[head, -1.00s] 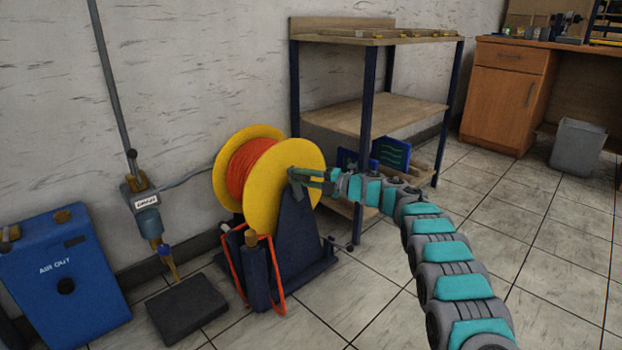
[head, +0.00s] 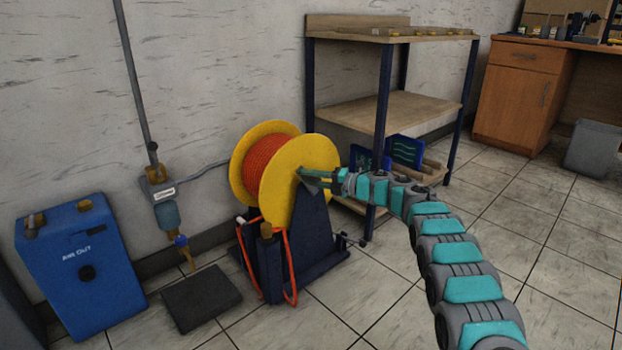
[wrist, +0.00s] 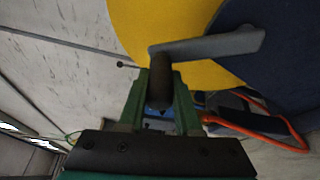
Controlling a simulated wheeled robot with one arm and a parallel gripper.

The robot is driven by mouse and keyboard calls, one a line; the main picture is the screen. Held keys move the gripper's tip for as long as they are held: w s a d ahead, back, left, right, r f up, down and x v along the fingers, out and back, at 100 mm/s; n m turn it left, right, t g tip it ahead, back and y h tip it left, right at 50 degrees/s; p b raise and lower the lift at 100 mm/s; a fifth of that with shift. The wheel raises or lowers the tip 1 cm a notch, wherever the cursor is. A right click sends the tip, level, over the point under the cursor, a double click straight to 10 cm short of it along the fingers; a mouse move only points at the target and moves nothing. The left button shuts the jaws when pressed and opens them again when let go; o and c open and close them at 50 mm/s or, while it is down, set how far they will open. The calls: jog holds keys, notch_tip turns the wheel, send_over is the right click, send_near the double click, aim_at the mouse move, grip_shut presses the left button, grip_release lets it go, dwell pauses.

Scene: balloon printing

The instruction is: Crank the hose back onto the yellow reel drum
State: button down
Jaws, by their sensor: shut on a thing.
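The yellow reel drum (head: 300,158) stands on a dark blue frame (head: 313,238) near the wall, with orange hose (head: 268,160) wound between its flanges. A loop of orange hose (head: 290,262) hangs at the front of the frame. In the wrist view, a grey crank arm (wrist: 215,46) crosses the yellow flange and ends in a dark handle (wrist: 160,78). My gripper (wrist: 160,95) is shut on this handle, with one green finger on each side. In the head view, my gripper (head: 315,178) is at the near face of the drum, and the crank is mostly hidden.
A blue "AIR OUT" box (head: 80,268) and a dark floor pad (head: 202,298) lie left of the reel. A shelf rack (head: 385,100) stands close behind it to the right. A grey bin (head: 594,148) is far right. Tiled floor in front is clear.

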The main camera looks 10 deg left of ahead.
jog(key=c, duration=0.6)
grip_release()
jog(key=shift+f, duration=0.1)
jog(key=v, duration=0.7)
jog(key=shift+s+d, duration=0.15)
jog(key=shift+d, duration=0.2)
